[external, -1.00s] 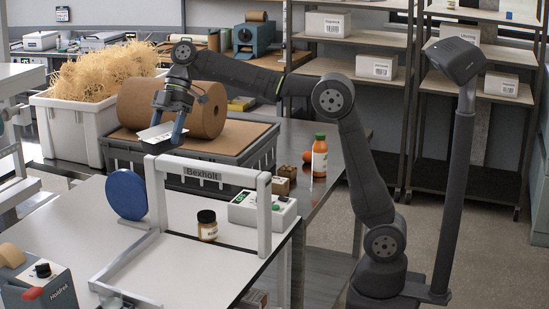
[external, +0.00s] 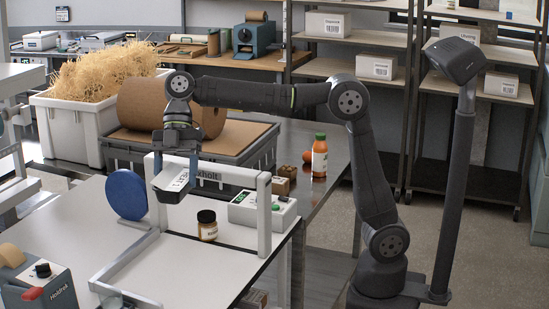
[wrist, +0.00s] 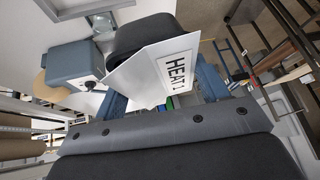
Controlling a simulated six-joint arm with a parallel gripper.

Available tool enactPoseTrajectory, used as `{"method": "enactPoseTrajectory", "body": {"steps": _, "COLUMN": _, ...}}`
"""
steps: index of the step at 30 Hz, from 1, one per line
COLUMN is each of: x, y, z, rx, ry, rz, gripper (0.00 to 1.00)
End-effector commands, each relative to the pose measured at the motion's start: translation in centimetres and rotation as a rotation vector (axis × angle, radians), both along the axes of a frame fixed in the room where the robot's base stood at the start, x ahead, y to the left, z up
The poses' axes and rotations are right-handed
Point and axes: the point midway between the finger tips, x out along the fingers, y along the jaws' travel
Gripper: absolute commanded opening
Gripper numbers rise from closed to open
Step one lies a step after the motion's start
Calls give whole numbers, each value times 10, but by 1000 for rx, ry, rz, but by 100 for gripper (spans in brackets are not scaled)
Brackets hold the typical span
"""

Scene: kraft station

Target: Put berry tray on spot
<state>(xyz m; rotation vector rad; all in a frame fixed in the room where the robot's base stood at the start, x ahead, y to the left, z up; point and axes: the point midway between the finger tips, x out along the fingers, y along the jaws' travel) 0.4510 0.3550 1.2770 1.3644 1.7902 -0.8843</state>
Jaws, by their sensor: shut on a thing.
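My gripper (external: 176,183) is shut on a white folded card (external: 171,182). It holds the card above the white table, by the grey frame. In the wrist view the card (wrist: 155,72) sits between the blue fingers and shows black letters, "HEAT" and a cut-off mark. Small green and blue patches show below the card in the wrist view, too small to name.
A white-grey frame (external: 265,212) stands on the table. A kraft roll (external: 140,105) lies behind.

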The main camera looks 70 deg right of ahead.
Motion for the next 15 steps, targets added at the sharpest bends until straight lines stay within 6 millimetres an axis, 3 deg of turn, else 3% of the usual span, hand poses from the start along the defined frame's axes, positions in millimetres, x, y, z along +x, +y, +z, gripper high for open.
{"method": "enactPoseTrajectory", "body": {"steps": 9, "x": -1, "y": -19, "z": -107, "rx": -3, "ry": 2, "rz": -92, "gripper": 32}}
{"method": "enactPoseTrajectory", "body": {"steps": 15, "x": -8, "y": -31, "z": -158, "rx": -1, "ry": -3, "rz": -139, "gripper": 32}}
